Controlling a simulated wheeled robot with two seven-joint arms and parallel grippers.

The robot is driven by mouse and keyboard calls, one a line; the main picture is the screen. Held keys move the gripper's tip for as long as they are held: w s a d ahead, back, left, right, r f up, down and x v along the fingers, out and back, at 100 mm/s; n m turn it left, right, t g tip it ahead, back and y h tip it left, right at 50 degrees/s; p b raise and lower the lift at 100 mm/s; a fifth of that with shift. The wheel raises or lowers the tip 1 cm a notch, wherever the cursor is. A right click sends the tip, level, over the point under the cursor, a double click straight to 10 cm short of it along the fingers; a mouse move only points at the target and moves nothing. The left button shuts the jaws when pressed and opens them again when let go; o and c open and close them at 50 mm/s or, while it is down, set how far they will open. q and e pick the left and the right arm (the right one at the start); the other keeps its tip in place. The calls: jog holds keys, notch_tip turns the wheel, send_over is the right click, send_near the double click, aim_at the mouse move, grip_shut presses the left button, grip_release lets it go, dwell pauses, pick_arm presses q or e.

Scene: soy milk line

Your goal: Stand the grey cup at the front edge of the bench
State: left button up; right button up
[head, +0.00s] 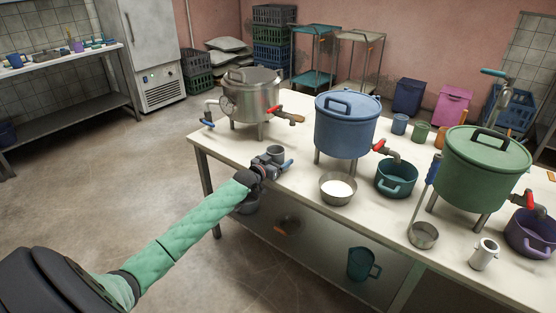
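A grey cup (275,150) is upright at the bench's left end, close to the edge. My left gripper (272,163) is right at this cup, on its near side, and hides its lower part. I cannot tell whether the fingers are closed on the cup, or whether the cup's base touches the bench. The cream-topped bench (305,172) runs from the left middle to the lower right. My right gripper is not in view.
A steel pot (250,97), a blue pot (346,128) and a green pot (482,172) stand on legs on the bench. A bowl with white contents (338,188), a ladle (423,236) and a pale metal mug (484,254) are near the front edge.

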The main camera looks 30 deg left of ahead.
pick_arm(q)
jog(key=shift+r, duration=0.2)
jog(key=shift+s+f, duration=0.1)
jog(key=shift+s, duration=0.15)
jog(key=s+b, duration=0.1)
jog(key=s, duration=1)
jog(key=shift+s+a+r, duration=0.25)
jog(key=shift+a+r, duration=0.1)
jog(key=shift+a, duration=0.1)
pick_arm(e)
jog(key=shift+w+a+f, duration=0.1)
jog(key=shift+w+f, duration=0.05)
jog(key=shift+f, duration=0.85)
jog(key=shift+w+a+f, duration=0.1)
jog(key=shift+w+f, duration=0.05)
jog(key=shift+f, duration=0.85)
